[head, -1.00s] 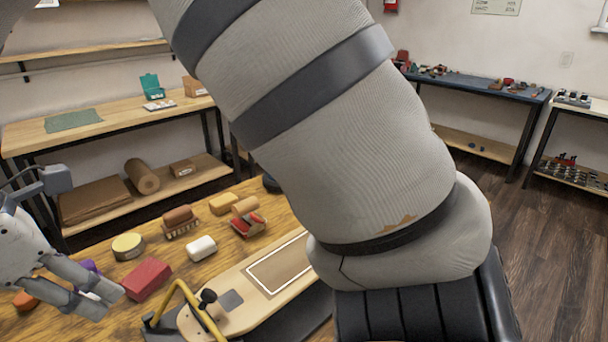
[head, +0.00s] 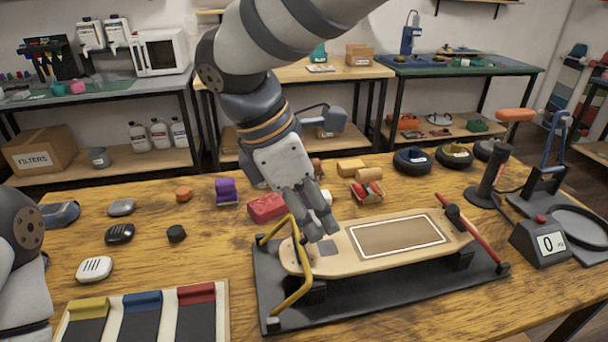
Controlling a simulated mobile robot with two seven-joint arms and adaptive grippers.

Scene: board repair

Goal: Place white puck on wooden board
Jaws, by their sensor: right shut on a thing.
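The wooden board (head: 375,264) is a pale, long deck with a white-outlined brown panel and a grey patch near its left end. It lies in a dark stand. My right gripper (head: 322,232) points down at the board's left end, close above its surface beside the grey patch. It is shut on the white puck, which its fingers hide almost wholly now. A white piece (head: 327,197) shows just behind the fingers and seems to stand on the table. My left gripper is out of view; only part of that arm shows at the left edge.
A yellow bar (head: 292,275) arches over the board's left end, close to my right gripper. A red bar (head: 474,234) crosses its right end. A red block (head: 267,207) lies behind. A black puck (head: 176,233) and an orange puck (head: 183,194) stand left.

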